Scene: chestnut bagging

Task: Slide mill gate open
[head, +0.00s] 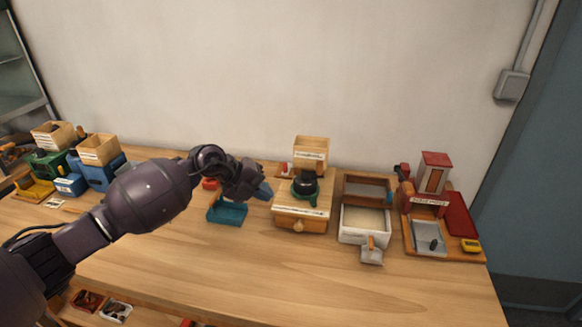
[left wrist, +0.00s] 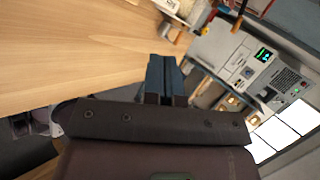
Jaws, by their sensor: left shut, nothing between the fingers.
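A wooden mill-like box (head: 290,212) with a dark green and black round top (head: 305,184) and a round front knob (head: 298,226) stands mid-table. I cannot make out which part is a gate. My left gripper (head: 263,190) is just left of this box, above the table, with its blue-grey fingers together and empty. In the left wrist view the fingers (left wrist: 164,72) are shut, with nothing held. My right gripper is in neither view.
A teal tray (head: 227,213) lies below my left gripper. A white-framed box (head: 352,226) and a red-towered station (head: 433,172) stand to the right. Green and blue machines (head: 95,175) stand at the left. The front tabletop (head: 300,275) is clear.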

